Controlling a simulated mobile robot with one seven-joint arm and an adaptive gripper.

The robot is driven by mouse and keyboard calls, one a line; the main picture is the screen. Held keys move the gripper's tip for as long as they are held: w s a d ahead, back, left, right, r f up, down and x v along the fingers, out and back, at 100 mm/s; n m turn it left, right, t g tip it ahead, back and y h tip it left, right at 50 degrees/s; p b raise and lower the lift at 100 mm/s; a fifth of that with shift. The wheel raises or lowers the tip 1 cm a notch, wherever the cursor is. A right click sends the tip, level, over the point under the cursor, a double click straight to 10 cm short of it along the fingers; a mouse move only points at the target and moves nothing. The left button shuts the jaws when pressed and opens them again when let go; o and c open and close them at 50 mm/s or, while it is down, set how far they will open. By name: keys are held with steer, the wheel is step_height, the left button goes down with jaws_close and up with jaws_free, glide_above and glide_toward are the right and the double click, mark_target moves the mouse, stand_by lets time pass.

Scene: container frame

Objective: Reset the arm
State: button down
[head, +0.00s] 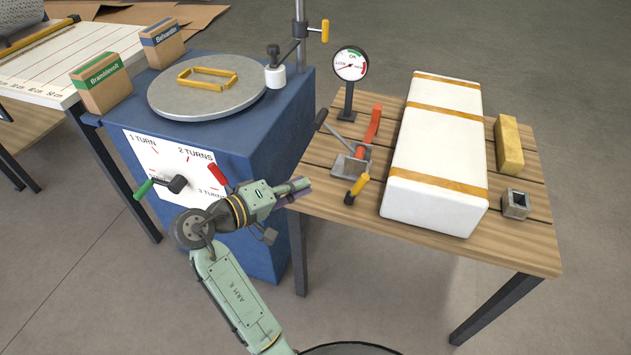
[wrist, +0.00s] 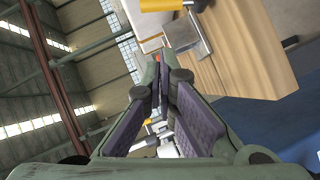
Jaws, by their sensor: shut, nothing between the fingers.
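My arm (head: 232,290) rises from the bottom of the head view and bends at its elbow in front of the blue cabinet. My gripper (head: 305,186) points right, close to the left edge of the wooden table. It is shut and empty. In the wrist view the purple-padded fingers (wrist: 160,80) meet at their tips, with the wooden table's edge beyond them. From the head view I cannot tell whether the gripper touches the table edge.
The blue cabinet (head: 262,165) carries a turntable (head: 170,100) with a yellow frame, a crank (head: 165,185) and a red lever (head: 218,173). The wooden table (head: 330,200) holds a gauge (head: 350,66), a red-handled tool (head: 371,125) and a white strapped box (head: 435,150). Floor at right is clear.

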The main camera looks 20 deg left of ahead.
steer(key=shift+s+a+r, duration=0.15)
steer(key=shift+s+a, duration=0.2)
steer(key=shift+s, duration=0.2)
